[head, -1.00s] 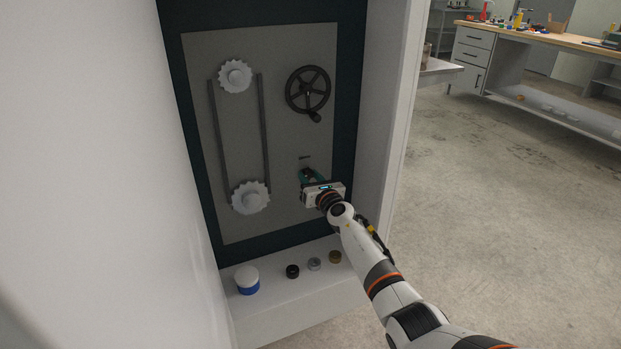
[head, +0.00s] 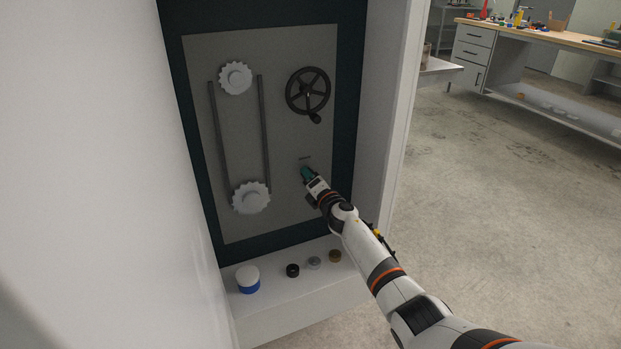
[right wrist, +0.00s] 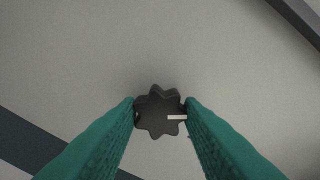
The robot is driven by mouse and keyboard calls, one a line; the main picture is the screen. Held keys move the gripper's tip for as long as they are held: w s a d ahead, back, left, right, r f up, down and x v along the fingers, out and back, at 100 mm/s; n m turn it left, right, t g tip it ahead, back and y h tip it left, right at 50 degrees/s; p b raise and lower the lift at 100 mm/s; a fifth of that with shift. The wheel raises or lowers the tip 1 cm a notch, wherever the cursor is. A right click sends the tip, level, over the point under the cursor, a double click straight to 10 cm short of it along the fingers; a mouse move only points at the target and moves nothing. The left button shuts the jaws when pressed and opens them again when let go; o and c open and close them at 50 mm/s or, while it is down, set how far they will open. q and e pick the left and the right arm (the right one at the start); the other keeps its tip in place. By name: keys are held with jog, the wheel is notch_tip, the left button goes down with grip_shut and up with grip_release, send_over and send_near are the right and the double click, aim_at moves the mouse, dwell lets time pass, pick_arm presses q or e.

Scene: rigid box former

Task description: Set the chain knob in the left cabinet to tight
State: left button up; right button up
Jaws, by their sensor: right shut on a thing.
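The chain knob (right wrist: 158,112) is a dark, lobed knob on the grey panel (head: 285,215) of the cabinet. In the right wrist view it sits between the green fingertips of my right gripper (right wrist: 160,110), which touch it on both sides. A white pointer mark on the knob points to the right in that view. In the head view my right gripper (head: 306,174) is at the lower right of the panel and hides the knob. A short dark mark (head: 305,158) shows on the panel just above it. My left gripper is not in view.
A black handwheel (head: 308,90) is above the knob. Two toothed wheels (head: 236,77) with a chain (head: 264,130) are to the left. A white and blue jar (head: 248,280) and several small caps (head: 292,270) stand on the ledge below. Open floor lies to the right.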

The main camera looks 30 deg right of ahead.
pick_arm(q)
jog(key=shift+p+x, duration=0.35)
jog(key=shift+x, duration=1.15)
pick_arm(e)
jog(key=shift+m, duration=3.2)
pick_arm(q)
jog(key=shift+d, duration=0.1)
pick_arm(e)
jog(key=shift+f, duration=0.1)
jog(key=o, duration=1)
jog(key=shift+c, duration=0.2)
jog(key=shift+s, duration=0.1)
